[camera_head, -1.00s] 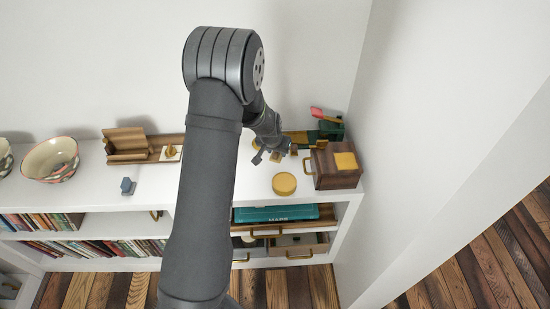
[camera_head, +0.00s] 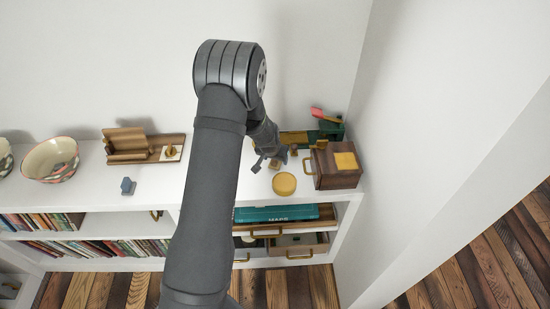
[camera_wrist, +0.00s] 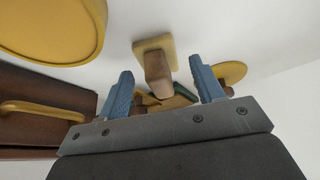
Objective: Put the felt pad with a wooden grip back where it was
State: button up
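The felt pad (camera_wrist: 146,46) is a small yellowish square with a brown wooden grip. In the wrist view it stands on the white shelf top, with the grip pointing toward my gripper (camera_wrist: 162,76). The two blue fingers are spread, one on each side of the grip's line, and I see no contact. In the head view my gripper (camera_head: 274,160) is low over the shelf, just behind the round yellow lid. The pad (camera_head: 275,164) is small there and partly hidden by the fingers.
The round yellow lid (camera_head: 284,184) and a wooden box with a brass handle (camera_head: 324,178) are close by. A green holder (camera_head: 332,130) stands behind. Left are a wooden stand (camera_head: 126,145), a small blue object (camera_head: 128,186) and a patterned bowl (camera_head: 50,160).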

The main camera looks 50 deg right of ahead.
jog(key=v, duration=1.2)
dwell(0.5)
jog(key=x, duration=1.2)
jog(key=shift+r, duration=0.1)
jog(key=shift+r, duration=0.1)
